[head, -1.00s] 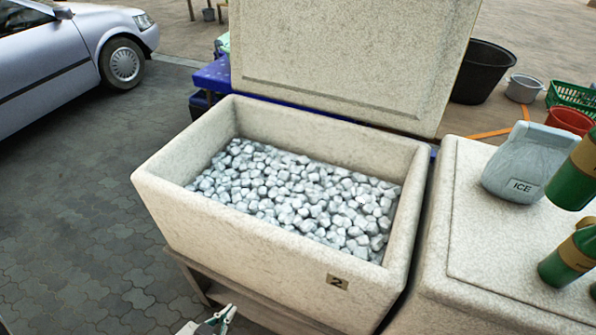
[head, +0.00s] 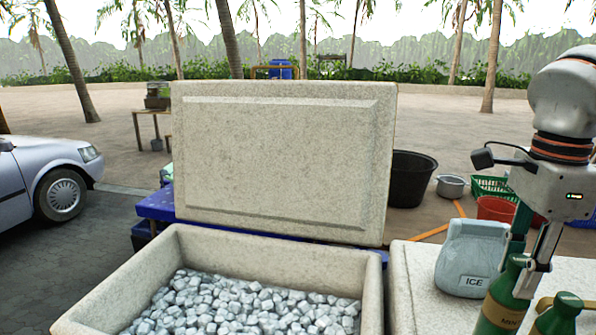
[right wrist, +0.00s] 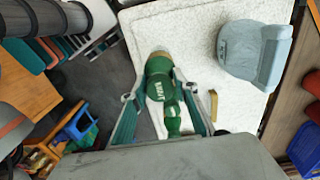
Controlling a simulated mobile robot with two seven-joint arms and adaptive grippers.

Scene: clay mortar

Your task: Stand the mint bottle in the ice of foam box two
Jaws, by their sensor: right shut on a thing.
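The green mint bottle (head: 503,308), with a pale label band, is in my right gripper (head: 524,272) at the lower right of the head view. In the right wrist view the bottle (right wrist: 160,88) stands between the two fingers, its neck toward the camera. I cannot tell whether its base touches the white top below. Foam box two (head: 270,258) is open, left of the gripper, and holds grey-white ice (head: 240,308). Its front is cut off by the frame. The gripper is beside the box, over the neighbouring closed box. My left gripper is not in view.
Another green bottle (head: 560,317) stands close to the right of the held one. A grey ICE bag (head: 470,258) sits on the neighbouring box top (head: 425,270). The upright foam lid (head: 280,150) stands behind the open box. The space above the ice is clear.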

